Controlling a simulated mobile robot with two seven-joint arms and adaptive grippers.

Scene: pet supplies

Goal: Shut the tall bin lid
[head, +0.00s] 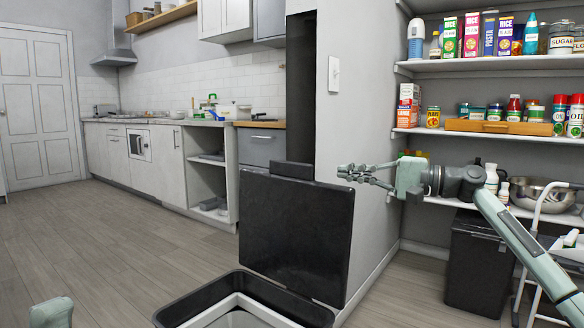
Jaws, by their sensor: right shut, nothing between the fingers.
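The tall bin (178,307) stands at the bottom centre of the head view, its dark rim around a pale liner. Its dark flat lid (296,230) is open and stands almost upright at the bin's far side. My right gripper (345,174) is shut and empty, pointing left at the height of the lid's upper right corner. In the picture its fingertips are just above that corner; I cannot tell how far apart they are in depth. The bin's lower body is out of frame. My left gripper is not in view.
Shelves with groceries (490,65) stand at the right, beyond my right arm. A dark bin (478,265) and a white folding frame (527,262) are below them. A wall edge (345,110) stands behind the lid. The wooden floor (110,245) at the left is clear.

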